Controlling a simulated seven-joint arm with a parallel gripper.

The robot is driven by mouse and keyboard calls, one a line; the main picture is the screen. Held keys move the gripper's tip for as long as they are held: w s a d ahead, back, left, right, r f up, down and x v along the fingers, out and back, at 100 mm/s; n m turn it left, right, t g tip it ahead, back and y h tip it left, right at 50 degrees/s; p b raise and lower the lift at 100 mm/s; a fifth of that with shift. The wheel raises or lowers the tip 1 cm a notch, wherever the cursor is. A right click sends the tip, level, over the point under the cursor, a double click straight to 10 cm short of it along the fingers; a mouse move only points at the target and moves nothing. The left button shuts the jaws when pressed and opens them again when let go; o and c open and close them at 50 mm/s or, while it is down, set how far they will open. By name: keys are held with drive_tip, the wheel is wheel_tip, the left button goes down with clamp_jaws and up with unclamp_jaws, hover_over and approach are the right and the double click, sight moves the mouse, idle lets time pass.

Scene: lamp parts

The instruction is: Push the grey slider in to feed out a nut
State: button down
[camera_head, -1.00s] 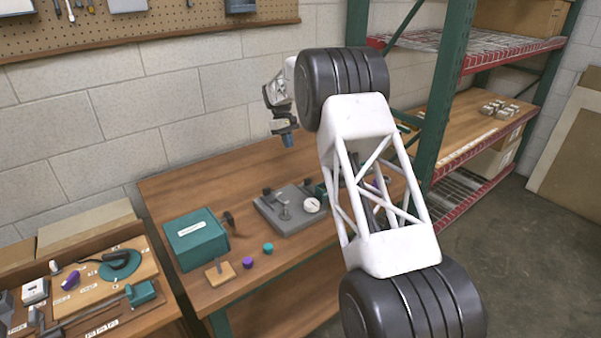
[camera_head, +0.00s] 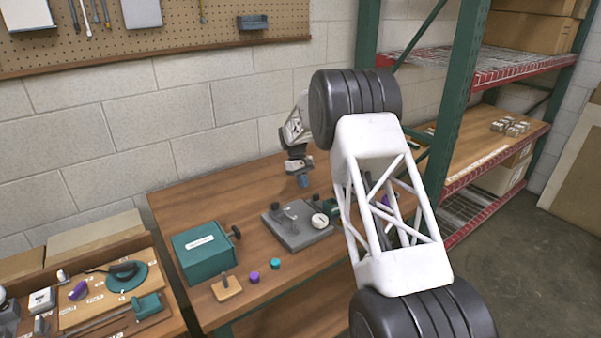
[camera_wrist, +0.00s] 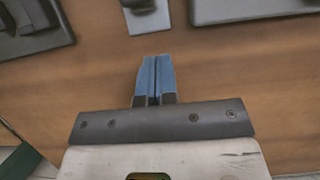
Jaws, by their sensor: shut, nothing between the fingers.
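My gripper (camera_head: 303,181) shows blue fingertips above the table, behind a grey fixture plate (camera_head: 297,240) in the head view. In the wrist view its blue fingers (camera_wrist: 154,77) are pressed together with nothing between them. A small grey piece with a darker block (camera_wrist: 148,18) lies just beyond the fingertips, apart from them; it may be the grey slider, but I cannot tell for sure. A teal box (camera_head: 203,252) with a dark knob (camera_head: 236,232) at its right stands left of the fixture. No nut can be made out.
A purple piece (camera_head: 254,277), a teal piece (camera_head: 275,264) and a wooden block with a peg (camera_head: 227,288) lie near the table's front. A parts tray (camera_head: 150,325) stands at left. A green shelf post (camera_head: 452,100) rises at right. Bare tabletop lies behind the teal box.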

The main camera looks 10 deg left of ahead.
sight(313, 196)
drive_tip(key=shift+s+d, duration=1.45)
drive_tip(key=shift+s+d, duration=0.2)
drive_tip(key=shift+s+d+f, duration=0.1)
drive_tip(key=shift+s+d, duration=1.45)
drive_tip(key=shift+w+a, duration=0.1)
drive_tip(key=shift+a, duration=0.05)
drive_tip(key=shift+w+a, duration=0.15)
drive_tip(key=w+a, duration=0.1)
drive_tip(key=w+a+r, duration=0.1)
drive_tip(key=shift+w+a, duration=0.25)
drive_tip(key=shift+w, duration=0.1)
drive_tip(key=v, duration=0.9)
